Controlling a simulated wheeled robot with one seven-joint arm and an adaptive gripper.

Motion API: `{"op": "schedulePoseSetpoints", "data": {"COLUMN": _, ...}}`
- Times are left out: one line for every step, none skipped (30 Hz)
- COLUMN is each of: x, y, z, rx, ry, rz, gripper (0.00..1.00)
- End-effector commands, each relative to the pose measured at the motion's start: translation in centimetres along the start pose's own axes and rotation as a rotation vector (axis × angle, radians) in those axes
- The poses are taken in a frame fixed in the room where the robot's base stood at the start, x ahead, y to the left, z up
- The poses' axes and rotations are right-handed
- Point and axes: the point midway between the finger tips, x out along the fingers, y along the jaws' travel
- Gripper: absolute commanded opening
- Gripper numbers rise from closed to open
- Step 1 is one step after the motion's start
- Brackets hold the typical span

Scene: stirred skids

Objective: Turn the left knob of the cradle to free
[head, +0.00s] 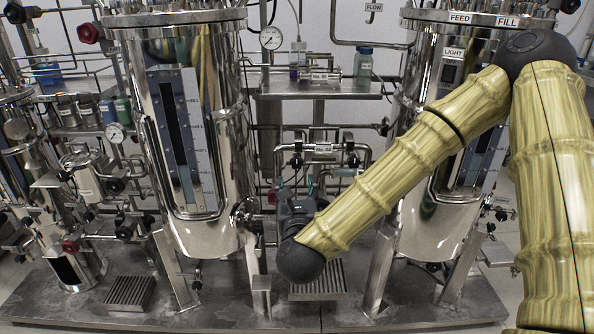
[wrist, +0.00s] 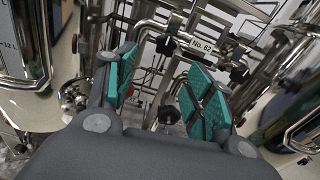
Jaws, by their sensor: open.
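Between the two steel vessels, a pipe frame carries a white label, which reads No. 62 in the wrist view (wrist: 202,47). I take this frame (head: 322,148) for the cradle, but cannot confirm it. A black knob (head: 296,161) sits at its left and another black knob (head: 352,161) at its right. In the wrist view a dark knob (wrist: 165,45) is left of the label and one (wrist: 238,74) right of it. My gripper (head: 296,186) is below the left knob, pointing toward the frame. Its green pads (wrist: 160,88) are apart with nothing gripped. Knob settings are unreadable.
A steel vessel (head: 226,140) stands close left of my gripper; another vessel (head: 440,215) stands right, behind my arm. A shelf (head: 318,90) with bottles and a gauge (head: 271,38) is above. A slatted grate (head: 318,283) lies below on the skid deck.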

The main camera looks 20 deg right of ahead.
Motion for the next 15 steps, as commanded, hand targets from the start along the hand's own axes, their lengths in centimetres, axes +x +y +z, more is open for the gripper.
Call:
{"op": "schedulePoseSetpoints", "data": {"x": 0.1, "y": -0.2, "z": 0.4, "rx": 0.028, "ry": -0.01, "rz": -0.01, "gripper": 0.53}}
{"op": "schedulePoseSetpoints", "data": {"x": 0.2, "y": -0.3, "z": 0.6, "rx": 0.042, "ry": -0.015, "rz": -0.015, "gripper": 0.53}}
{"op": "schedulePoseSetpoints", "data": {"x": 0.3, "y": -0.4, "z": 0.8, "rx": 0.054, "ry": -0.02, "rz": -0.019, "gripper": 0.53}}
{"op": "schedulePoseSetpoints", "data": {"x": 0.4, "y": -0.5, "z": 0.9, "rx": 0.058, "ry": -0.021, "rz": -0.02, "gripper": 0.53}}
{"op": "schedulePoseSetpoints", "data": {"x": 0.6, "y": -0.5, "z": 1.0, "rx": 0.061, "ry": -0.022, "rz": -0.021, "gripper": 0.53}}
{"op": "schedulePoseSetpoints", "data": {"x": 0.9, "y": -0.5, "z": 1.0, "rx": 0.062, "ry": -0.022, "rz": -0.021, "gripper": 0.53}}
{"op": "schedulePoseSetpoints", "data": {"x": 1.2, "y": -0.5, "z": 1.0, "rx": 0.062, "ry": -0.022, "rz": -0.021, "gripper": 0.53}}
{"op": "schedulePoseSetpoints", "data": {"x": 1.5, "y": -0.5, "z": 1.0, "rx": 0.062, "ry": -0.023, "rz": -0.021, "gripper": 0.53}}
{"op": "schedulePoseSetpoints", "data": {"x": 2.1, "y": -0.5, "z": 1.0, "rx": 0.062, "ry": -0.023, "rz": -0.022, "gripper": 0.53}}
{"op": "schedulePoseSetpoints", "data": {"x": 2.5, "y": -0.5, "z": 1.0, "rx": 0.061, "ry": -0.023, "rz": -0.021, "gripper": 0.53}}
{"op": "schedulePoseSetpoints", "data": {"x": 3.0, "y": -0.5, "z": 1.1, "rx": 0.061, "ry": -0.024, "rz": -0.021, "gripper": 0.53}}
{"op": "schedulePoseSetpoints", "data": {"x": 3.7, "y": -0.5, "z": 1.0, "rx": 0.06, "ry": -0.024, "rz": -0.021, "gripper": 0.53}}
{"op": "schedulePoseSetpoints", "data": {"x": 4.2, "y": -0.5, "z": 1.1, "rx": 0.06, "ry": -0.024, "rz": -0.021, "gripper": 0.53}}
{"op": "schedulePoseSetpoints", "data": {"x": 4.6, "y": -0.5, "z": 1.1, "rx": 0.06, "ry": -0.024, "rz": -0.021, "gripper": 0.53}}
{"op": "schedulePoseSetpoints", "data": {"x": 5.3, "y": -0.5, "z": 1.1, "rx": 0.06, "ry": -0.024, "rz": -0.021, "gripper": 0.53}}
